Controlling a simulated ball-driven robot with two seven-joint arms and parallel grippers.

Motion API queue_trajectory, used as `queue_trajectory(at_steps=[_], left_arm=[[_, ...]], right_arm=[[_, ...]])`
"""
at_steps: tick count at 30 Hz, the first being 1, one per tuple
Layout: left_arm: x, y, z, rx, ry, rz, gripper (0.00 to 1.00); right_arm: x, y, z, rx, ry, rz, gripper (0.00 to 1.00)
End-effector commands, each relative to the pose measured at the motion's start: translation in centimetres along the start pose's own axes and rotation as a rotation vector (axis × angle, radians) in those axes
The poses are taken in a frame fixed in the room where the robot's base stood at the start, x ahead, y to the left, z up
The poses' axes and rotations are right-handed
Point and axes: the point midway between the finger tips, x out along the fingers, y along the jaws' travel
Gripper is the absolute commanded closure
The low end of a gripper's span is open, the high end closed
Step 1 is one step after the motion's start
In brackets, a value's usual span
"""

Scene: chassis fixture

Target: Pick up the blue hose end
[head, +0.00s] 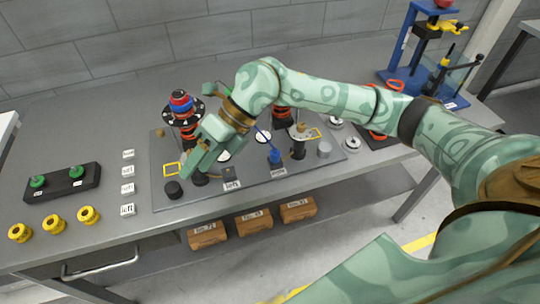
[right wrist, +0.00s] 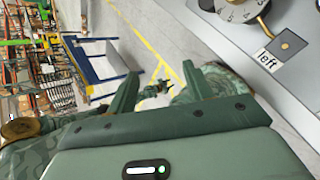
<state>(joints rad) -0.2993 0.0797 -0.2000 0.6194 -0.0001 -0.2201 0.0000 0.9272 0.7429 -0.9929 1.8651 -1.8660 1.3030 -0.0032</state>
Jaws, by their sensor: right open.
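The blue hose end (head: 274,156) stands on the grey fixture plate (head: 210,198), with a thin blue hose rising up and left from it behind my right arm. My right gripper (head: 193,166) is over the left part of the plate, to the left of the hose end and apart from it. In the right wrist view its two fingers (right wrist: 158,80) are spread with nothing between them. The hose end does not show in the right wrist view. My left gripper is not recognisable in either view.
A black and orange post with a blue and red top (head: 181,103) stands just behind my right gripper. A green-knobbed block (head: 63,183) and yellow fittings (head: 88,215) lie left. A blue press (head: 402,50) stands back right.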

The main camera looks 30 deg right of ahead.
Motion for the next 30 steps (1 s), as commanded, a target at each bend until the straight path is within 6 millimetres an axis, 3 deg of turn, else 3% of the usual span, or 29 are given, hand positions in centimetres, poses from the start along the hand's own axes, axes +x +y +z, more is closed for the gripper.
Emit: queue_trajectory(at_steps=[1, 4, 7, 9, 11, 14, 24, 30], left_arm=[[0.0, 0.0, 0.0, 0.000, -0.001, 0.000, 0.64], [0.1, 0.0, 0.1, 0.000, -0.001, 0.000, 0.64], [0.1, 0.0, 0.1, 0.000, -0.001, 0.000, 0.64], [0.1, 0.0, 0.1, 0.000, -0.001, 0.000, 0.64], [0.1, 0.0, 0.1, 0.000, -0.002, 0.001, 0.64], [0.4, 0.1, 0.2, 0.000, -0.003, 0.001, 0.64], [2.0, 0.2, 0.6, 0.000, -0.011, 0.004, 0.64], [2.3, 0.2, 0.7, 0.000, -0.013, 0.005, 0.64]], right_arm=[[-2.7, -3.1, -0.1, 0.019, 0.068, -0.171, 0.49], [-8.4, -7.9, -1.0, 0.126, 0.170, -0.465, 0.49], [-13.5, -10.5, -1.6, 0.251, 0.208, -0.665, 0.49], [-15.9, -11.3, -2.0, 0.319, 0.216, -0.749, 0.49], [-17.0, -11.7, -2.2, 0.357, 0.219, -0.789, 0.49], [-17.0, -12.6, -2.8, 0.384, 0.223, -0.814, 0.49], [-11.5, -17.8, -5.5, 0.383, 0.226, -0.810, 0.49], [-10.1, -19.1, -6.1, 0.380, 0.222, -0.811, 0.49]])
